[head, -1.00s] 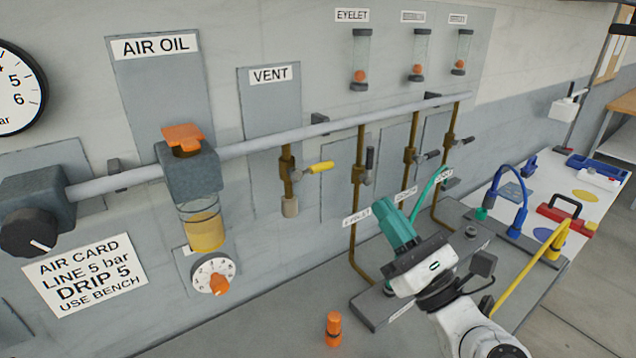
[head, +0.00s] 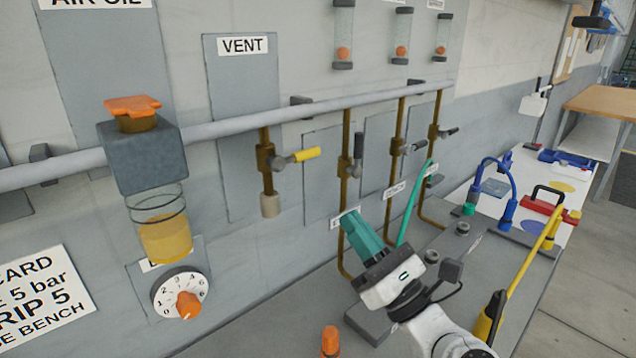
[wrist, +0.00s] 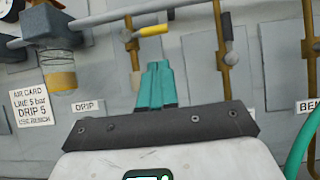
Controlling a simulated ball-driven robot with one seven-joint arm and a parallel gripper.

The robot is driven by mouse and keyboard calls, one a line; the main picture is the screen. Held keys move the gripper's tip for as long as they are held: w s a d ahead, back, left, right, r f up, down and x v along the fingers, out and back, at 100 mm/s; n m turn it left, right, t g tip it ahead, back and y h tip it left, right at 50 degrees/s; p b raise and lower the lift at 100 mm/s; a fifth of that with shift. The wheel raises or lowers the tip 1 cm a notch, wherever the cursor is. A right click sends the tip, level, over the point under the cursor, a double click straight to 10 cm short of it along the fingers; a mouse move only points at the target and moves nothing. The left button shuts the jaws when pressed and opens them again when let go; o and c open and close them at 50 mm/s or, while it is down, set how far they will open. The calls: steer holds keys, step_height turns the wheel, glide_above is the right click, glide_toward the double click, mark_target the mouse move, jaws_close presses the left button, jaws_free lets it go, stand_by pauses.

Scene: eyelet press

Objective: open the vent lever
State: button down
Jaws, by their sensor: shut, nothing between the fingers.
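The vent lever (head: 306,155) has a yellow handle and sits on a brass valve below the VENT label (head: 243,45). Its handle points right, roughly crosswise to the brass pipe. It also shows in the wrist view (wrist: 153,31), above my fingers. My gripper (head: 349,217) has teal fingers that are shut and empty. In the head view it is below and to the right of the vent lever, clear of it. In the wrist view my fingertips (wrist: 160,66) point up toward the wall, below the yellow handle.
A pale air pipe (head: 230,125) runs along the wall above the valves. Dark levers (head: 358,146) on other brass drops stand right of the vent. An oil bowl (head: 163,232) hangs at left. An orange-capped piece (head: 330,340) stands on the bench below.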

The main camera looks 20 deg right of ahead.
mark_target(297, 157)
steer(key=p+x, duration=0.4)
steer(key=x, duration=0.6)
steer(key=shift+w, duration=0.1)
stand_by(0.4)
steer(key=shift+n+b, duration=0.4)
steer(key=shift+b, duration=0.05)
steer(key=shift+r+n+y, duration=0.15)
steer(key=shift+n+y, duration=0.25)
steer(key=shift+y, duration=0.2)
